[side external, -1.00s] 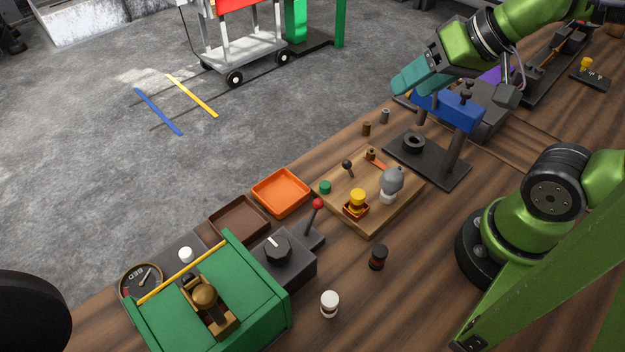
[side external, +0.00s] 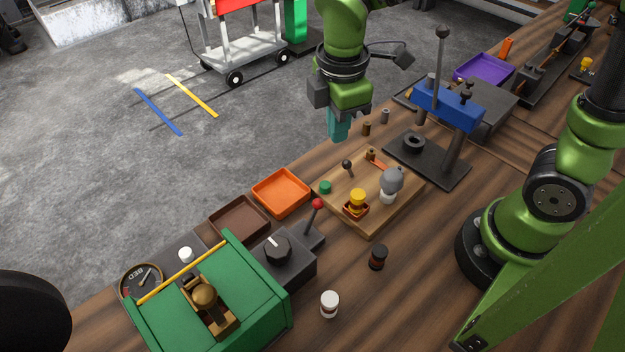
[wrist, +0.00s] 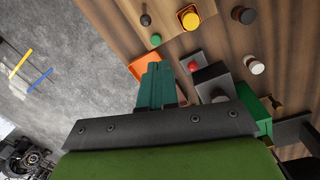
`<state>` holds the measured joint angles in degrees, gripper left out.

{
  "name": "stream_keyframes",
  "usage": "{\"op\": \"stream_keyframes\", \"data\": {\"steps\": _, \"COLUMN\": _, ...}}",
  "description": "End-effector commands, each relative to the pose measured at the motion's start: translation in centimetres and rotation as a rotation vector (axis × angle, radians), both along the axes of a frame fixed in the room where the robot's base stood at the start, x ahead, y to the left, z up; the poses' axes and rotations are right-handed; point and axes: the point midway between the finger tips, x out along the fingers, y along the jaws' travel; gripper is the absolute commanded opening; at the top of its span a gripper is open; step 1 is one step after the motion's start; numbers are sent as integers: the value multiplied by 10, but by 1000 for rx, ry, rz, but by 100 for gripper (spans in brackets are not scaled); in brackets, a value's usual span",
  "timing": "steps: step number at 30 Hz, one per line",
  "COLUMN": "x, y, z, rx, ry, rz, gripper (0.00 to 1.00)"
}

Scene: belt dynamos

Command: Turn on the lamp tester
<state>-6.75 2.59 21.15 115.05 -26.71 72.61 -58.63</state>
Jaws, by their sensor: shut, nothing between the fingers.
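What looks like the lamp tester is a wooden board (side external: 372,222) in the side view. It bears a grey bulb (side external: 392,180) on a white socket, a yellow knob (side external: 358,196) on a red base, a green button (side external: 325,187) and a small black-knobbed lever (side external: 347,165). The bulb shows no glow. My gripper (side external: 338,136), with teal fingers, is shut and empty, pointing down above the board's far-left side, apart from it. In the wrist view, the lever (wrist: 145,19), yellow knob (wrist: 189,19) and green button (wrist: 155,40) lie beyond the fingertips (wrist: 157,67).
An orange tray (side external: 281,193) and brown tray (side external: 240,219) lie left of the board. A red-knobbed lever (side external: 317,204) and black dial box (side external: 285,262) stand nearby. A blue press (side external: 447,108) stands right. Black (side external: 378,257) and white (side external: 329,304) jars stand in front.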

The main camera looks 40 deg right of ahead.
Motion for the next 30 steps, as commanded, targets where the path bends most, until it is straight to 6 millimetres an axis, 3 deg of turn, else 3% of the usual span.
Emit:
{"op": "stream_keyframes", "data": {"steps": 6, "x": 14, "y": 31, "z": -14, "rx": -89, "ry": 146, "rz": 599, "gripper": 0}}
{"op": "stream_keyframes", "data": {"steps": 15, "x": 30, "y": 55, "z": -14, "rx": -139, "ry": 307, "rz": 1316, "gripper": 0}}
{"op": "stream_keyframes", "data": {"steps": 21, "x": 36, "y": 52, "z": -1, "rx": -162, "ry": 367, "rz": 1618, "gripper": 0}}
{"op": "stream_keyframes", "data": {"steps": 30, "x": 33, "y": 49, "z": 0, "rx": -149, "ry": 409, "rz": 1765, "gripper": 0}}
